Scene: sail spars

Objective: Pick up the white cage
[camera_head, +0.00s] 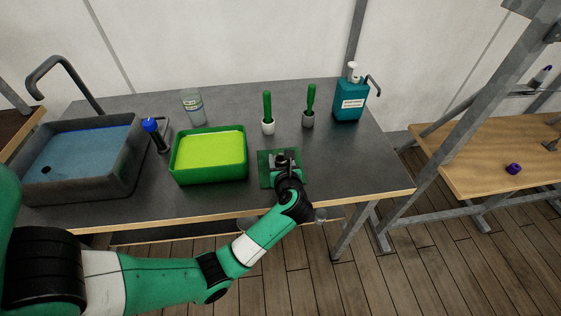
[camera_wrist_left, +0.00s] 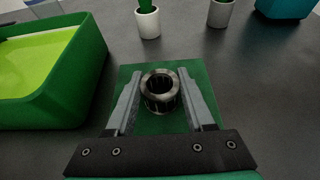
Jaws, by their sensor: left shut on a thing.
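No clearly white cage shows in either view. A dark, shiny metallic ring (camera_wrist_left: 160,92) with a hollow middle stands on or just above the green mat (camera_wrist_left: 140,72), and the height cannot be told. My left gripper (camera_wrist_left: 160,80) has one finger on each side of the ring and is shut on it. In the head view my left gripper (camera_head: 284,160) is over the green mat (camera_head: 264,172), hiding much of the mat. My right gripper is not in view.
A green tub (camera_head: 210,176) with yellow-green contents stands left of the mat. Behind are two green-handled brushes in a white cup (camera_head: 268,127) and grey cup (camera_head: 308,120), a glass jar (camera_head: 194,107) and a teal dispenser (camera_head: 350,104). A sink (camera_head: 128,170) is left.

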